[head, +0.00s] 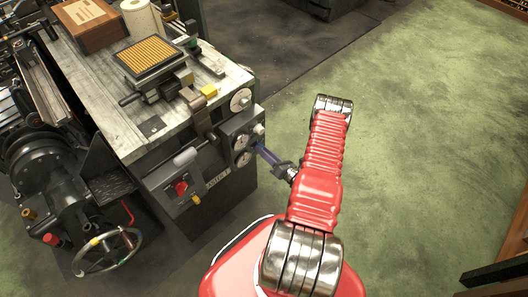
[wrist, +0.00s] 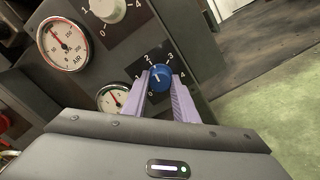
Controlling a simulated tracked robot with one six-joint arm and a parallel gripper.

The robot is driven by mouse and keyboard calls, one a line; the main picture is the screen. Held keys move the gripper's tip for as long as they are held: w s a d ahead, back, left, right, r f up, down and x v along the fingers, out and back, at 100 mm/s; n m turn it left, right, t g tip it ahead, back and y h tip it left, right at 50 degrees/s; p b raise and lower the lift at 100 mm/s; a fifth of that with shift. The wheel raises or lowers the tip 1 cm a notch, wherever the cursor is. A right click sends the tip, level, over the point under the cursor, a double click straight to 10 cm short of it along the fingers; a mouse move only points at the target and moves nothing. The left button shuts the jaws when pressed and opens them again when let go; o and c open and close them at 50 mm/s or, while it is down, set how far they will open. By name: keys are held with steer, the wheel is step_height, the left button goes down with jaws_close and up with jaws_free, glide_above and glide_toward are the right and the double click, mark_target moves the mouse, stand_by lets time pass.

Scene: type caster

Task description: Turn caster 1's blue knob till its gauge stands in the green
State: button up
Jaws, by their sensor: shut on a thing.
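The blue knob (wrist: 160,77) sits on a dark panel with a white numbered scale around it, in the wrist view. My gripper (wrist: 160,84) has its two purple fingers on either side of the knob, shut on it. A small round gauge (wrist: 113,98) is just left of the knob; its lower part is hidden by my gripper. Its needle leans to the upper left, and I cannot tell whether it is in the green. In the head view my gripper (head: 264,152) reaches the front panel of the caster (head: 215,165); the knob is hidden there.
A larger gauge marked AIR (wrist: 63,42) and a white knob (wrist: 108,8) are higher on the panel. A red button (head: 181,188) and a handwheel (head: 107,252) are to the left in the head view. The green floor (head: 420,120) on the right is clear.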

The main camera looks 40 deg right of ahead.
stand_by(0.3)
steer(key=o, duration=1.1)
steer(key=shift+c, duration=0.2)
steer(key=s, duration=1.3)
steer(key=shift+s+d, duration=0.2)
steer(key=shift+s, duration=0.2)
steer(key=shift+f, duration=0.1)
